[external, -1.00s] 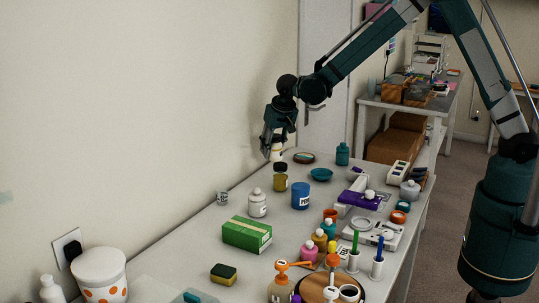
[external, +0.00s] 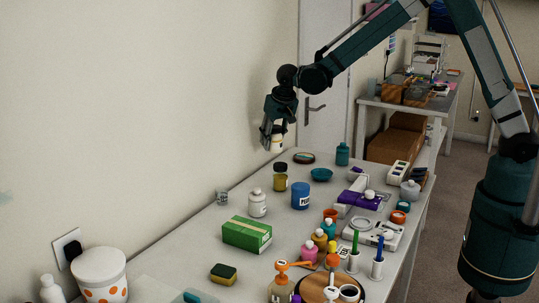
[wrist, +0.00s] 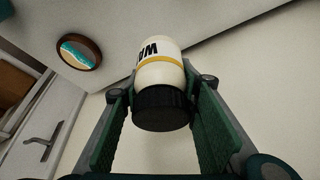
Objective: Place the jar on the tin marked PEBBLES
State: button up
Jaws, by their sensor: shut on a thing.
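My gripper (external: 276,132) is shut on a cream jar (external: 277,143) and holds it in the air above the far left end of the table. In the wrist view the jar (wrist: 160,72) has a black lid, a yellow band and dark letters I cannot fully read. Its lid end sits between the fingers (wrist: 165,105). A blue tin (external: 300,196) with a white label stands on the table, lower and to the right of my gripper. Its lettering is only partly visible, so I cannot confirm that it reads PEBBLES.
A jar with a dark lid (external: 280,178) stands below the held jar. A white jar (external: 257,203), a teal bowl (external: 321,174) and a green box (external: 247,234) stand around the blue tin. A round dark-rimmed dish (external: 304,157) lies at the far end. The wall is close on the left.

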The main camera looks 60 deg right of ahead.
jog(key=shift+a, duration=0.1)
jog(key=shift+m, duration=0.7)
jog(key=s+a+r+p, duration=0.1)
jog(key=s+a, duration=0.2)
jog(key=s+a+r+p, duration=0.1)
jog(key=s+a+r, duration=0.1)
jog(key=s+a, duration=0.2)
jog(key=s+a+r+p, duration=0.1)
jog(key=s+a, duration=0.2)
jog(key=a, duration=0.1)
jog(key=shift+s+a+r, duration=0.15)
jog(key=shift+r, duration=0.2)
jog(key=s+a+r+m+p, duration=0.1)
jog(key=s+a+r+p, duration=0.1)
jog(key=s+a, duration=0.5)
jog(key=s+r, duration=0.1)
jog(key=s, duration=0.2)
jog(key=shift+r+h, duration=0.2)
jog(key=shift+h, duration=0.1)
jog(key=shift+f+p, duration=0.35)
jog(key=shift+f, duration=2.6)
jog(key=shift+f, duration=0.1)
jog(key=shift+f, duration=2)
jog(key=shift+f, duration=0.15)
